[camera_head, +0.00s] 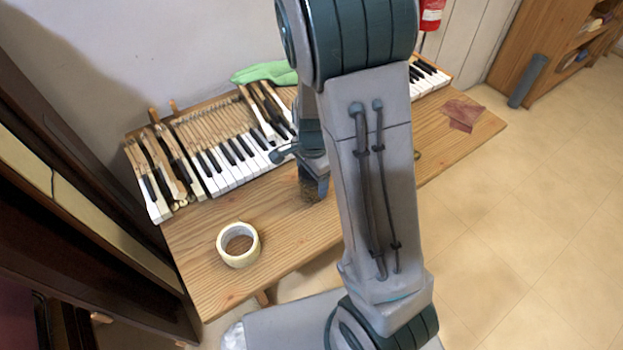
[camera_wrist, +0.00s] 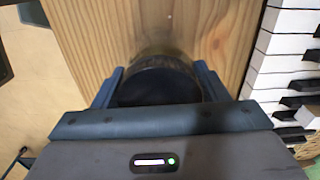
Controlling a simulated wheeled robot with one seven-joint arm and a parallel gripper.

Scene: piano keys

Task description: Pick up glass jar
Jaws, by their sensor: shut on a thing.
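The glass jar (camera_wrist: 158,80) shows in the wrist view as a round dark shape between the two fingers of my gripper (camera_wrist: 160,88). My gripper is shut on it, with a finger against each side. The wood of the table shows around the jar; I cannot tell whether its base touches the table. In the head view my gripper (camera_head: 314,185) points down over the table in front of the piano keys, and the jar (camera_head: 309,190) shows as a small brownish shape at the fingers. My arm hides part of the area.
The piano keyboard (camera_head: 232,160) lies along the back of the wooden table (camera_head: 200,285). A tape roll (camera_head: 238,245) is at the front left. A green glove (camera_head: 264,72) lies behind the keys. A reddish-brown sheet (camera_head: 462,113) lies at the right. The table between tape and gripper is clear.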

